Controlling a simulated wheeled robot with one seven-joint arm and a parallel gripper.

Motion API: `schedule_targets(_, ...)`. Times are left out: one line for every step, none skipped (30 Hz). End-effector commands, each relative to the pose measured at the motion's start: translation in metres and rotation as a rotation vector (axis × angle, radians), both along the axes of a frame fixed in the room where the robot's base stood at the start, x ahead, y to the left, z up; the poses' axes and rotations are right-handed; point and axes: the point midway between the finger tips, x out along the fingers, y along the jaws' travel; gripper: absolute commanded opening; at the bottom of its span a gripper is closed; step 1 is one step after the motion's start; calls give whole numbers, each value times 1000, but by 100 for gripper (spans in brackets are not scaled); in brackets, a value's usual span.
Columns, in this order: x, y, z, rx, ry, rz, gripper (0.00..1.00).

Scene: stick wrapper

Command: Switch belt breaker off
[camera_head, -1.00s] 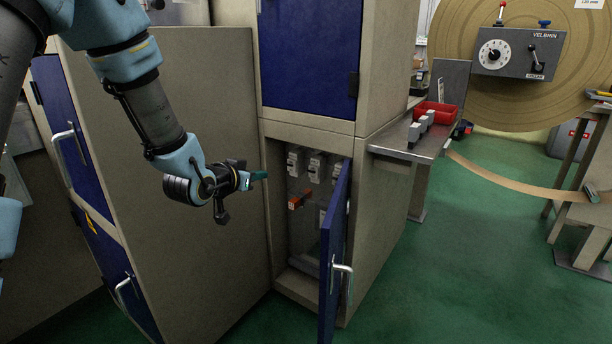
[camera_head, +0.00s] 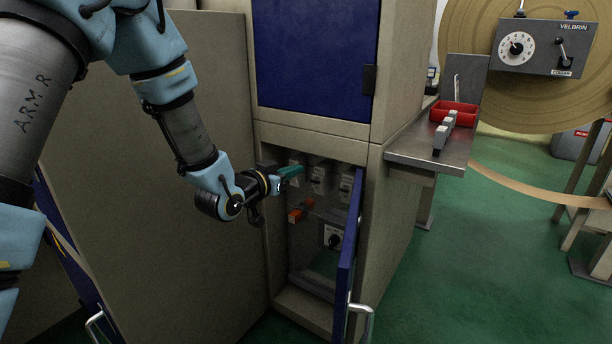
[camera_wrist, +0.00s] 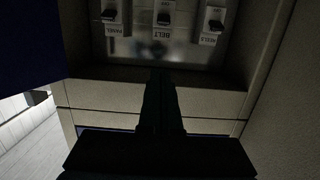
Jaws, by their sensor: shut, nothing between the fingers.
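The belt breaker (camera_head: 320,178) is the middle of three grey breakers in the open cabinet. In the wrist view the belt breaker (camera_wrist: 164,17) is at the top centre, above an upside-down BELT label. Its lever position is too dark to tell. My gripper (camera_head: 297,170) is shut and empty. Its teal tip is at the cabinet opening, left of the belt breaker and partly in front of the left breaker. In the wrist view my gripper (camera_wrist: 162,74) points toward the BELT label; I see no contact.
The PANEL breaker (camera_wrist: 109,13) and REELS breaker (camera_wrist: 214,22) flank it. An orange-red handle (camera_head: 301,210) and a black rotary switch (camera_head: 335,241) sit lower inside. The open blue door (camera_head: 349,265) stands right of the opening. A metal side table (camera_head: 430,152) is farther right.

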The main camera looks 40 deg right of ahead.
Motion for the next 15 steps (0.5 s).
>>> schedule_targets(1, -4, 0, -1, 0, -1, 0)
schedule_targets(1, -6, -1, 0, 0, -1, 0)
schedule_targets(2, -11, -1, -1, 0, -1, 0)
schedule_targets(3, -15, -2, 0, 0, -2, 0)
schedule_targets(4, -20, -3, 0, 0, -2, 0)
schedule_targets(6, -27, -4, -1, 0, -2, 0)
schedule_targets(8, -33, -5, -1, 0, -2, 0)
schedule_targets(9, -39, -6, 0, 0, -2, 0)
schedule_targets(11, -47, -7, -1, 0, -2, 0)
schedule_targets(13, -53, -8, -1, 0, -2, 0)
schedule_targets(15, -59, -9, 0, 1, -2, 0)
schedule_targets(17, -67, -11, -1, 1, -1, 0)
schedule_targets(18, -73, -11, -1, 1, -1, 0)
schedule_targets(20, -79, -13, 0, 1, -1, 0)
schedule_targets(22, -86, -14, 0, 0, -2, 0)
